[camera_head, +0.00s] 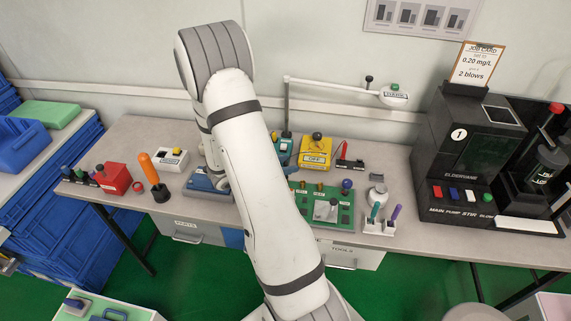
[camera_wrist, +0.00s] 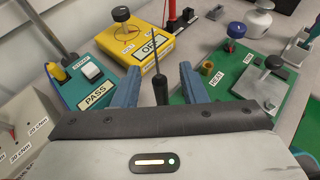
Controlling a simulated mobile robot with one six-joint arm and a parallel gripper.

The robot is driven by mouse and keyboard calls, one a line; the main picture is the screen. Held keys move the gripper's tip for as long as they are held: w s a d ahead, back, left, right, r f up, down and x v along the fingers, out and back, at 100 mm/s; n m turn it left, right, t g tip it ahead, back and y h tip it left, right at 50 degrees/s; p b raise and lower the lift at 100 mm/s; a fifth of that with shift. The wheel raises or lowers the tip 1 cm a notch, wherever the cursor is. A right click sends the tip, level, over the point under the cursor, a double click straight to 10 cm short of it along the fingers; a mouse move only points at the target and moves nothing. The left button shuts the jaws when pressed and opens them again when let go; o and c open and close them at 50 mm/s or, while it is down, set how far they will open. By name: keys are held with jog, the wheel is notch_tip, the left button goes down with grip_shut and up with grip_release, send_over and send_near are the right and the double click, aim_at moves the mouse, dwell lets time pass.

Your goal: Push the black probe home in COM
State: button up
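In the wrist view, my gripper (camera_wrist: 158,85) has two blue fingers standing well apart. A thin black probe-like object (camera_wrist: 160,92) with a slim shaft shows between them. Bench surface shows on both sides of it, so neither finger seems to touch it. Its lower end is hidden by my gripper's body. A red piece (camera_wrist: 172,12) with a black block (camera_wrist: 184,20) stands farther back; it also shows in the head view (camera_head: 346,150). I can read no COM marking in either view. In the head view, my arm hides my gripper and the bench below it.
The yellow box (camera_wrist: 165,48) with a black knob and the teal PASS box (camera_wrist: 85,90) stand close to the left finger. The green board (camera_wrist: 222,80) lies by the right finger. A black machine (camera_head: 465,140) fills the bench's right side; an orange-handled tool (camera_head: 150,170) stands left.

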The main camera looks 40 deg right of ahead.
jog(key=v, duration=0.7)
jog(key=shift+a, duration=0.4)
jog(key=shift+r, duration=0.15)
